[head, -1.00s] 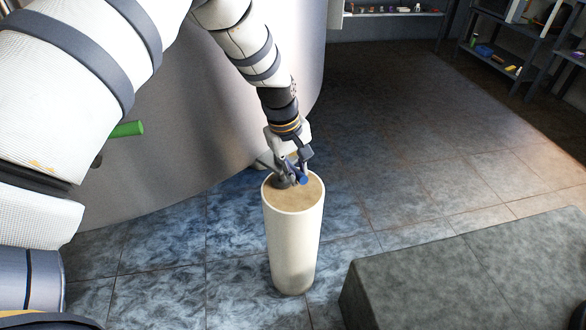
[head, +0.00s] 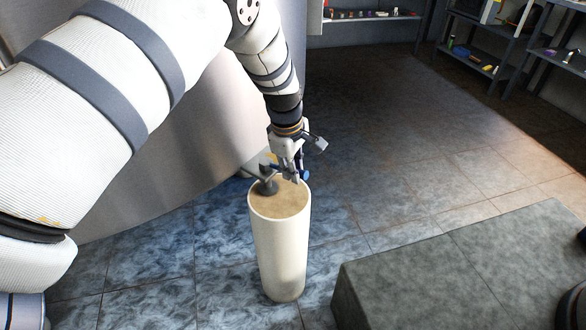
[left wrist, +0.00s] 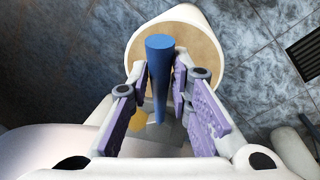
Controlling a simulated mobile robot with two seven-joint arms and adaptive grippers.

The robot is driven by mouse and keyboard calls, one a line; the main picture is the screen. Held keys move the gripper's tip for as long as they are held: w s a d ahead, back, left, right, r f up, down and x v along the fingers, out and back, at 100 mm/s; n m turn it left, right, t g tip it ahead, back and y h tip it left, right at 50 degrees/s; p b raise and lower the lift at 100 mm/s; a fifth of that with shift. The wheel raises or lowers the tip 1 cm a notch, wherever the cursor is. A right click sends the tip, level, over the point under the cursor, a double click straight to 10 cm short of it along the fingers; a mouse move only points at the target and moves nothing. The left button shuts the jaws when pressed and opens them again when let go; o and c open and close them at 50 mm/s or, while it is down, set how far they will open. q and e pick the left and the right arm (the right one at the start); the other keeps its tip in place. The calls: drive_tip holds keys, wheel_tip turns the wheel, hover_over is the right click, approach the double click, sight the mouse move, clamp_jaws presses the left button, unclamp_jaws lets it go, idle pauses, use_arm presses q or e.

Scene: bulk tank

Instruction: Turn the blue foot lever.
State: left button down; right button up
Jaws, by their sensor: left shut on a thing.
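The blue foot lever (head: 306,175) shows as a small blue end beside my left gripper (head: 297,172), just above the far side of a pale post's top. In the left wrist view the blue lever (left wrist: 160,65) is a round blue bar lying between the two purple-padded fingers of the left gripper. The left gripper is shut on it. The lever's inner end is hidden low between the fingers. The right gripper is not in view.
The pale cylindrical post (head: 279,255) stands on the tiled floor in front of the big metal tank (head: 190,170). A grey block (head: 460,265) lies at the lower right. Shelves (head: 475,60) stand at the back right. The floor between is clear.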

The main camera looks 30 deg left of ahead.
use_arm(q)
drive_tip(key=c, duration=1.4)
unclamp_jaws()
drive_tip(key=shift+c, duration=0.2)
wheel_tip(320, 180, up, 12)
drive_tip(key=s, duration=0.2)
drive_tip(key=shift+f, duration=0.15)
drive_tip(key=shift+s, duration=0.1)
